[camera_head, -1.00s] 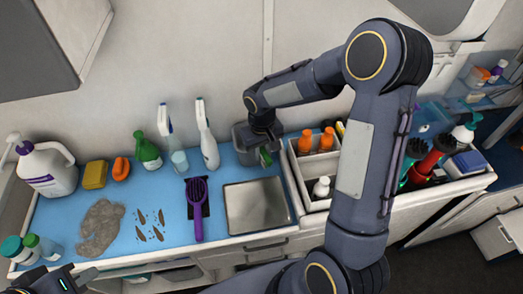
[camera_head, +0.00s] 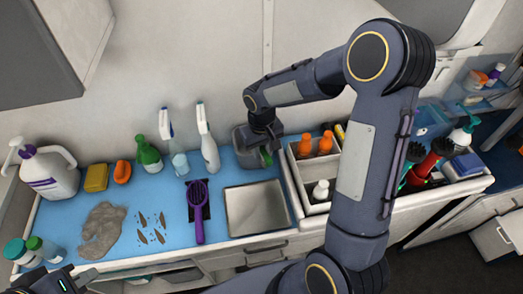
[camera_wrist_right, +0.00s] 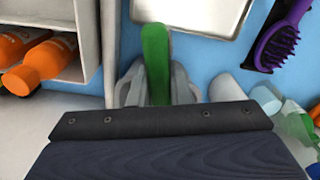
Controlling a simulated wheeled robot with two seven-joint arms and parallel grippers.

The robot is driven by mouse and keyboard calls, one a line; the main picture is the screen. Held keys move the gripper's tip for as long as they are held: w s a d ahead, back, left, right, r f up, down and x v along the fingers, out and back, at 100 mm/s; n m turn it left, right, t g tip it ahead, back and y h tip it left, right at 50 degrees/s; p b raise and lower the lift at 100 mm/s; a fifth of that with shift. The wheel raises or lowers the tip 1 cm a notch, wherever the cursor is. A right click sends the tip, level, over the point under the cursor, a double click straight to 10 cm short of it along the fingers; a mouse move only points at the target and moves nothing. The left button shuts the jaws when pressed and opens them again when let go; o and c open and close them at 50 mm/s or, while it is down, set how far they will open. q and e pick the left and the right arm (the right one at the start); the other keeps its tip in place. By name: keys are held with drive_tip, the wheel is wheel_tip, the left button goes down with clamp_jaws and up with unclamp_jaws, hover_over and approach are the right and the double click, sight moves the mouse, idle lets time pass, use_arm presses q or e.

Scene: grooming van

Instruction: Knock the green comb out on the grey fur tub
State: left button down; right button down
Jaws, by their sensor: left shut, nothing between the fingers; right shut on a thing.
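The green comb (camera_wrist_right: 156,62) is held in my right gripper (camera_wrist_right: 158,92), and its green end sticks out past the fingers in the right wrist view. In the head view my right gripper (camera_head: 264,145) is at the grey fur tub (camera_head: 246,150), with a bit of green showing beside the fingers. The tub stands at the back of the blue counter, partly hidden by my gripper. I cannot tell whether the comb touches its rim. My left gripper (camera_head: 62,284) is at the lower left corner, shut and empty, cut off by the frame edge.
A metal tray (camera_head: 257,210) and a purple brush (camera_head: 197,210) lie in front of the tub. Spray bottles (camera_head: 207,140) stand to its left. A white caddy (camera_head: 300,185) with orange bottles is close on its right. Grey fur (camera_head: 102,230) lies at left.

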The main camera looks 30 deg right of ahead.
drive_tip(key=shift+f+b, duration=1.05)
idle(1.4)
drive_tip(key=shift+r, duration=0.15)
drive_tip(key=shift+r+p, duration=2.1)
drive_tip(key=shift+r, duration=0.8)
